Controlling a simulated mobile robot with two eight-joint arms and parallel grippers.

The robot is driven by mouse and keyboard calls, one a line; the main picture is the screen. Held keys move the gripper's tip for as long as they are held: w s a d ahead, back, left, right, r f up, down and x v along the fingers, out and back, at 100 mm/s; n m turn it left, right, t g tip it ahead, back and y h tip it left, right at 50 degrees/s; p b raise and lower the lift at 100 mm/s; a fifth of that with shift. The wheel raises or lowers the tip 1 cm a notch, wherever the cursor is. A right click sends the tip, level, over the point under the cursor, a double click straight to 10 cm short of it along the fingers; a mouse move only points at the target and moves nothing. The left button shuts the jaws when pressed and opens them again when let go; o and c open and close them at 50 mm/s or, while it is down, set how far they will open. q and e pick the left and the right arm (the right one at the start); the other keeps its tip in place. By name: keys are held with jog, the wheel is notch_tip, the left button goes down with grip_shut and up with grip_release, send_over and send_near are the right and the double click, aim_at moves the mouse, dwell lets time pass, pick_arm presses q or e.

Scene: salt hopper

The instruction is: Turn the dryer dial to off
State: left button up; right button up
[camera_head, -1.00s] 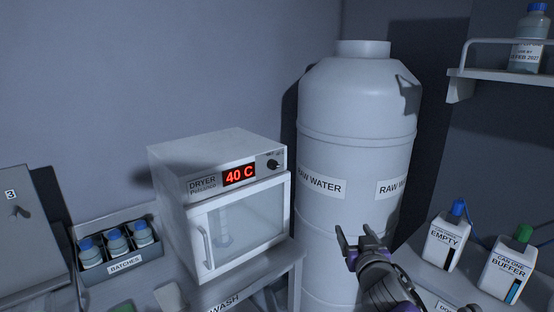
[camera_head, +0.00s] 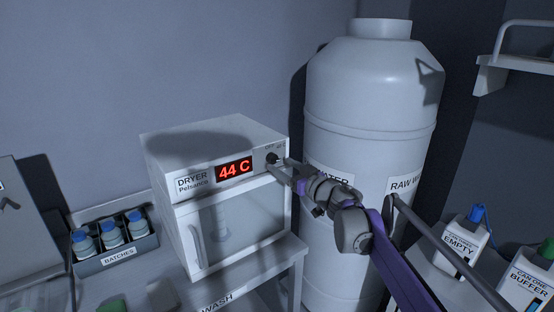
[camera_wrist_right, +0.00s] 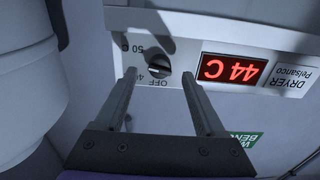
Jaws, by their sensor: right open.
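The white dryer (camera_head: 215,140) stands on a bench with its door closed; its red display (camera_head: 234,169) reads 44 C. The black dial (camera_head: 272,158) is at the right end of its front panel. In the right wrist view the dial (camera_wrist_right: 157,64) shows upside down, with marks OFF, 40 and 50 C around it; its exact setting is hard to read. My right gripper (camera_head: 279,168) is open at the panel. In the wrist view its two fingers (camera_wrist_right: 158,80) reach toward the dial, one on each side, with gaps between. My left gripper is not in view.
A large raw water tank (camera_head: 370,110) stands close to the right of the dryer, beside my right arm. A batches rack (camera_head: 117,258) with blue-capped bottles is at the left. Labelled cans (camera_head: 464,243) stand at the right.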

aim_at(276, 161)
jog(key=shift+p+x, duration=0.3)
jog(key=shift+x, duration=1.5)
grip_shut()
